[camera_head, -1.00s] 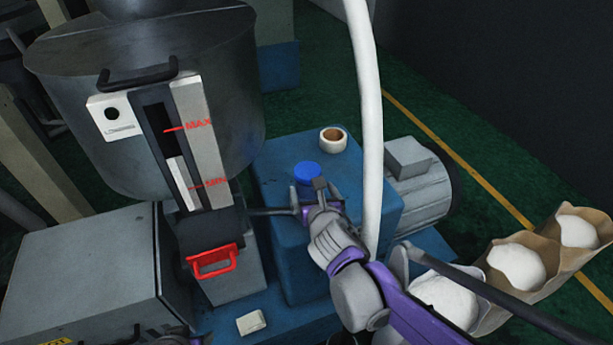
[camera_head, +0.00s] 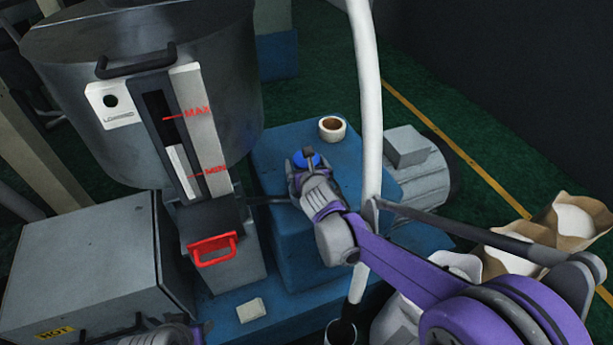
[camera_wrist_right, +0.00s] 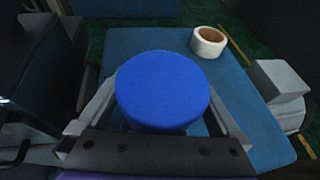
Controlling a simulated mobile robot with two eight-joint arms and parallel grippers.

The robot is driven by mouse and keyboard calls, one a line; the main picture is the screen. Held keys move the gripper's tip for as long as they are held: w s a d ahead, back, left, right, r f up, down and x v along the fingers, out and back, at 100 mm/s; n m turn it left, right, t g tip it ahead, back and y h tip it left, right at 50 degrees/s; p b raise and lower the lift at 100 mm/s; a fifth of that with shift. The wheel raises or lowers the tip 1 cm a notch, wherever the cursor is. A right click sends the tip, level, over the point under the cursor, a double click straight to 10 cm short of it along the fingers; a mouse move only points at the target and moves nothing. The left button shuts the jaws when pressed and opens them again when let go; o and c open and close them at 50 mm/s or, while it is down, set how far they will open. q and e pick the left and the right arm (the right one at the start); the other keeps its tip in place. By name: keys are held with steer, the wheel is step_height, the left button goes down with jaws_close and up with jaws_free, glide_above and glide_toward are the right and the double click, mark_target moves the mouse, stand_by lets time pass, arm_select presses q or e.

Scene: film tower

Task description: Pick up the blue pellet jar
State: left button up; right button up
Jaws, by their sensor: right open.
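The blue pellet jar (camera_head: 314,161) stands on the blue machine housing, mostly hidden behind my right gripper (camera_head: 305,163) in the head view. In the right wrist view its round blue lid (camera_wrist_right: 162,90) fills the middle, seen from above. My right gripper (camera_wrist_right: 163,100) is open, with one finger on each side of the jar. I cannot tell whether the fingers touch it. Part of my left arm's end shows at the bottom left of the head view; its fingers cannot be made out.
A roll of tape (camera_head: 332,128) lies behind the jar on the housing (camera_head: 270,160); it also shows in the wrist view (camera_wrist_right: 208,42). A white hose (camera_head: 368,100) runs close on the right. A large metal hopper (camera_head: 60,100) stands left, a grey motor (camera_head: 425,185) right.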

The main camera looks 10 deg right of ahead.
steer(key=c, duration=1.4)
steer(key=shift+w, duration=0.1)
steer(key=shift+c, duration=0.5)
steer(key=shift+r, duration=0.1)
